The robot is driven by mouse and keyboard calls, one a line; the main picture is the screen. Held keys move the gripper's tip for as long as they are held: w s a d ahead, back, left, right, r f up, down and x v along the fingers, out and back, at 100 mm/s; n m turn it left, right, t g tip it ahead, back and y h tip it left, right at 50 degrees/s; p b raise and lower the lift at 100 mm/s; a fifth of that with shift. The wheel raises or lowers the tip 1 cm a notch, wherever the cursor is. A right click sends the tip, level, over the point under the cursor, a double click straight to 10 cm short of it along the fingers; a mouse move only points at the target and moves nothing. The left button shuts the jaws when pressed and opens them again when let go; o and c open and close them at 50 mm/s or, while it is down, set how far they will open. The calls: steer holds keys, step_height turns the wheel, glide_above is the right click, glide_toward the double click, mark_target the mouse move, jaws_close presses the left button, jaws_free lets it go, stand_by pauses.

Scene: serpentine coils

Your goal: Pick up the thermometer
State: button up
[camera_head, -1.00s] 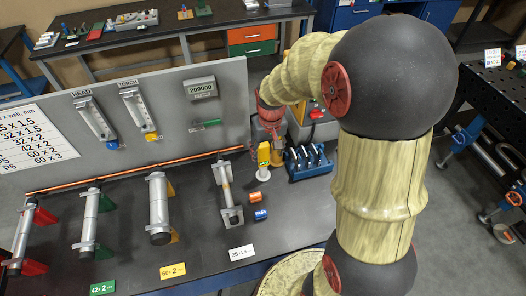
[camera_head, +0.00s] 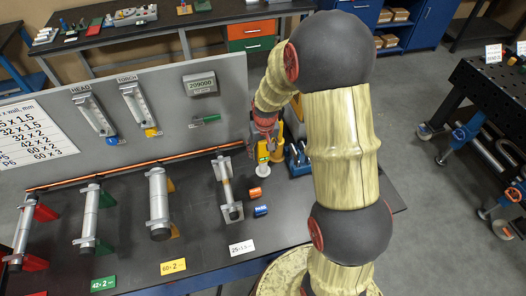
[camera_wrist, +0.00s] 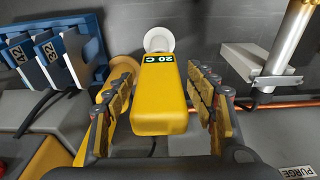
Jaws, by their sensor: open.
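The thermometer is yellow with a green "20 C" display. In the wrist view the thermometer (camera_wrist: 158,105) stands between the two fingers of my gripper (camera_wrist: 161,80), with a visible gap on the right side and a narrower one on the left. The fingers are open. In the head view the thermometer (camera_head: 263,153) shows just below my gripper (camera_head: 266,140), partly hidden by it. A white round disc (camera_wrist: 158,39) lies just beyond the display end; I cannot tell whether it is part of the thermometer.
A blue rack (camera_wrist: 72,45) with slots marked 42 and 32 stands close on the left in the wrist view. A grey panel (camera_head: 180,105) stands behind.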

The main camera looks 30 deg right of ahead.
steer(key=c, duration=0.3)
steer(key=c, duration=1)
